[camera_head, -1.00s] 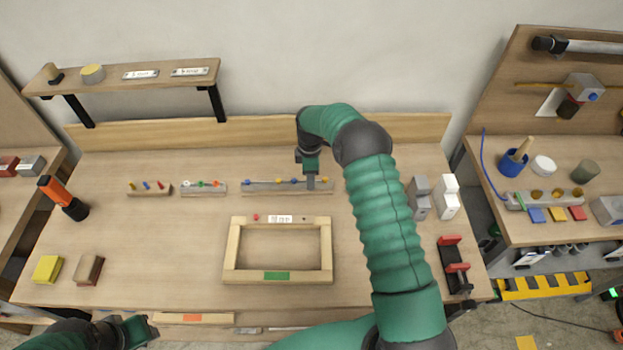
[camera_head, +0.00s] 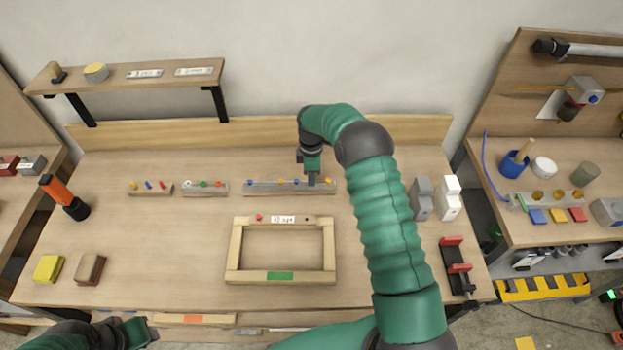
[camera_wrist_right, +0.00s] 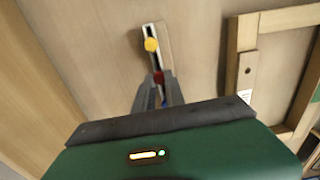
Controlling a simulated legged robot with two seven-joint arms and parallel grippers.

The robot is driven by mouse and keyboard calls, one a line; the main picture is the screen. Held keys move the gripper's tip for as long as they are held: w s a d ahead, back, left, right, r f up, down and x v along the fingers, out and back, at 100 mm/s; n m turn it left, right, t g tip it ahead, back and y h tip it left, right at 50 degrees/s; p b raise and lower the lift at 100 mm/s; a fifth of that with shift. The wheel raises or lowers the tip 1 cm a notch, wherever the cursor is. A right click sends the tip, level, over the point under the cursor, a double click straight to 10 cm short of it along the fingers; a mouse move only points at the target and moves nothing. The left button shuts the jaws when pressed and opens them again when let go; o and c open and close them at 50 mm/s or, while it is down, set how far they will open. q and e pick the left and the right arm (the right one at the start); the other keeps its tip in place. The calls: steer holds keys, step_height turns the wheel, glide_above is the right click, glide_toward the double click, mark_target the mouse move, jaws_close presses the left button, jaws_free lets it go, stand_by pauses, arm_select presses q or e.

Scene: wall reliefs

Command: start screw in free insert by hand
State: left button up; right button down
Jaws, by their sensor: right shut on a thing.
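My right gripper (camera_head: 312,181) is at the right end of a long grey rack (camera_head: 262,188) that holds blue and yellow screw heads. In the right wrist view its fingers (camera_wrist_right: 155,88) are shut on a screw (camera_wrist_right: 158,77), of which only a little red and blue shows between them. A yellow screw head (camera_wrist_right: 151,45) sits farther along the rack. The wooden frame (camera_head: 232,250) lies nearer me, with a red-headed screw (camera_head: 259,217), a label and a small dark insert hole (camera_head: 306,219) on its back rail. My left gripper (camera_head: 145,332) is low at the left, its jaws unclear.
Two shorter racks stand to the left, one with coloured pegs (camera_head: 150,188) and one with coloured rings (camera_head: 205,188). An orange-handled tool (camera_head: 62,196), two blocks, grey and white holders (camera_head: 448,198) and a red-black clamp (camera_head: 457,267) stand around.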

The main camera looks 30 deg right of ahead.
steer(key=shift+d+r, duration=0.1)
steer(key=shift+r, duration=0.35)
steer(key=shift+s+r+b, duration=0.25)
steer(key=shift+r+b, duration=0.05)
steer(key=shift+r, duration=0.25)
steer(key=shift+s+r+b, duration=0.2)
steer(key=shift+r+b, duration=0.05)
steer(key=shift+r, duration=0.25)
steer(key=shift+n, duration=0.3)
steer(key=shift+s+a+f+b, duration=0.2)
steer(key=shift+s+a+b, duration=1.1)
steer(key=shift+s+a, duration=3.4)
steer(key=shift+s+p, duration=0.1)
steer(key=shift+p, duration=0.25)
